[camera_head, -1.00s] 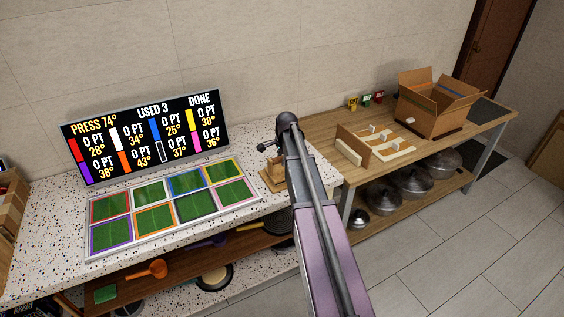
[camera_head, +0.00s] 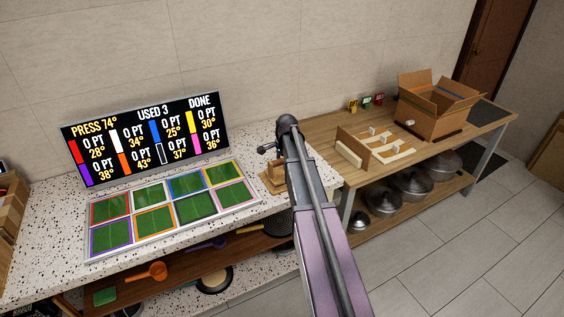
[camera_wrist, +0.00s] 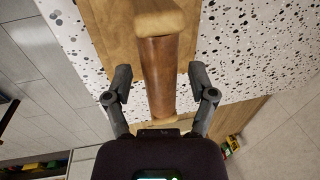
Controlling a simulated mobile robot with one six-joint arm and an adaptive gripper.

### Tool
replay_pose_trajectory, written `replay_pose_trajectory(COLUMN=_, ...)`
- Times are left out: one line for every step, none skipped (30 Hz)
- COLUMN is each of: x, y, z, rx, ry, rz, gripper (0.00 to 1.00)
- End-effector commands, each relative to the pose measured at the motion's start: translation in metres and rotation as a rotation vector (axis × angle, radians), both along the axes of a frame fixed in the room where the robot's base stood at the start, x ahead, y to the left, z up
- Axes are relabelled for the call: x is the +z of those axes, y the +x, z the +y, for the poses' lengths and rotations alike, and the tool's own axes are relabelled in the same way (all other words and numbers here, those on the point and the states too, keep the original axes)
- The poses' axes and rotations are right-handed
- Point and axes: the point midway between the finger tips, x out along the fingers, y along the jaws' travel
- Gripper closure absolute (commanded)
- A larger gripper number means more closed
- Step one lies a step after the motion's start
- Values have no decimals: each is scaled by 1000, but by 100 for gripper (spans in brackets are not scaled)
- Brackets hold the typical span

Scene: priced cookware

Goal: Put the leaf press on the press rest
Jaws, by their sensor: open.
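In the wrist view a brown cylinder (camera_wrist: 160,75), which looks like the leaf press's handle, runs between pale wooden end pieces (camera_wrist: 160,22). A flat wooden board (camera_wrist: 113,18), perhaps the press rest, lies behind it on the speckled counter. My gripper (camera_wrist: 160,76) is open, one finger on each side of the cylinder, with a gap on both sides. In the head view a small wooden assembly (camera_head: 272,180) stands at the counter's right end, partly behind my arm. I cannot tell press from rest there.
On the speckled counter (camera_head: 40,225) stands a tray of green leaf squares with coloured borders (camera_head: 150,217), below a score screen (camera_head: 145,137). A wooden table (camera_head: 330,135) to the right holds a wooden rack (camera_head: 385,147) and an open cardboard box (camera_head: 432,112). Pots sit below.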

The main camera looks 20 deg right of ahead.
Motion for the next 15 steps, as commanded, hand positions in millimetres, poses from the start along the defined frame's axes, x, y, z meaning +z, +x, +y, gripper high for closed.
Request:
replay_pose_trajectory(x=1, y=0, z=0, rx=0, ry=0, rz=0, gripper=27)
replay_pose_trajectory(x=2, y=0, z=0, rx=0, ry=0, rz=0, gripper=27)
replay_pose_trajectory(x=3, y=0, z=0, rx=0, ry=0, rz=0, gripper=27)
replay_pose_trajectory(x=4, y=0, z=0, rx=0, ry=0, rz=0, gripper=27)
replay_pose_trajectory(x=5, y=0, z=0, rx=0, ry=0, rz=0, gripper=27)
replay_pose_trajectory(x=7, y=-1, z=0, rx=0, ry=0, rz=0, gripper=27)
replay_pose_trajectory(x=8, y=-1, z=0, rx=0, ry=0, rz=0, gripper=27)
replay_pose_trajectory(x=10, y=-1, z=0, rx=0, ry=0, rz=0, gripper=27)
replay_pose_trajectory(x=12, y=-2, z=0, rx=0, ry=0, rz=0, gripper=27)
replay_pose_trajectory(x=14, y=-2, z=0, rx=0, ry=0, rz=0, gripper=27)
replay_pose_trajectory(x=17, y=-3, z=0, rx=0, ry=0, rz=0, gripper=27)
replay_pose_trajectory(x=19, y=-3, z=0, rx=0, ry=0, rz=0, gripper=27)
replay_pose_trajectory(x=22, y=-3, z=0, rx=0, ry=0, rz=0, gripper=27)
replay_pose_trajectory(x=24, y=-4, z=0, rx=0, ry=0, rz=0, gripper=27)
replay_pose_trajectory(x=28, y=-5, z=0, rx=0, ry=0, rz=0, gripper=27)
